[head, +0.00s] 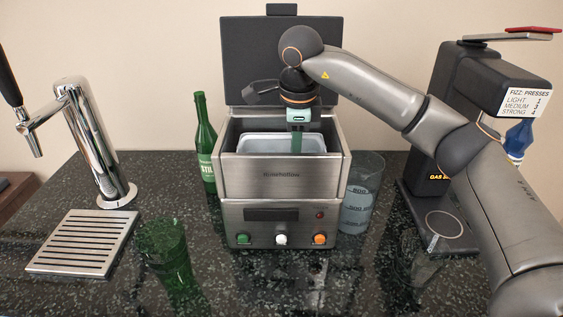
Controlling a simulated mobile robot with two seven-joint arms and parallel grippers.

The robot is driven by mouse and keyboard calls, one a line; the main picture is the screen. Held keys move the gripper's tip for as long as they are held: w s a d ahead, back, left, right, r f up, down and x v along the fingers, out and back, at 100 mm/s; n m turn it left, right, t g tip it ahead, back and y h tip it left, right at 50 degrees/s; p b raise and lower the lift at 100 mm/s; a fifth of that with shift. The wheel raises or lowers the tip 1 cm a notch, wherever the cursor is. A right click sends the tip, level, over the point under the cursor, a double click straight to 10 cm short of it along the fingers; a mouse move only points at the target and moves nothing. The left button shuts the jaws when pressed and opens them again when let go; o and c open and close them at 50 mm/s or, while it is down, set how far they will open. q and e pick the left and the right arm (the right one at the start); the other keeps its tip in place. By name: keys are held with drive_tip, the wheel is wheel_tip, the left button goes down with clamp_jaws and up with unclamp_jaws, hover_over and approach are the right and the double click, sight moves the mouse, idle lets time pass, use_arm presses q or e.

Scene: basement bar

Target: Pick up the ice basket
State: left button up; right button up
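The ice basket (258,144) is a pale grey tub with a light rim. It sits inside the open top of a steel ice maker (250,178), whose dark lid (262,60) stands raised behind. My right gripper (297,145) points down over the right part of the basket, its green fingers reaching to the opening. The fingers overlap in this view, so I cannot tell whether they are open, shut or touching the basket. The basket's lower part is hidden by the machine's front wall. My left gripper is not in view.
A green bottle (205,150) stands close left of the machine and a measuring jug (360,200) close right. A green glass (166,252) stands front left. A chrome tap (90,140) and drip tray (82,242) are left; a dark fizz machine (460,80) is right.

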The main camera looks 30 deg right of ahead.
clamp_jaws()
idle(0.5)
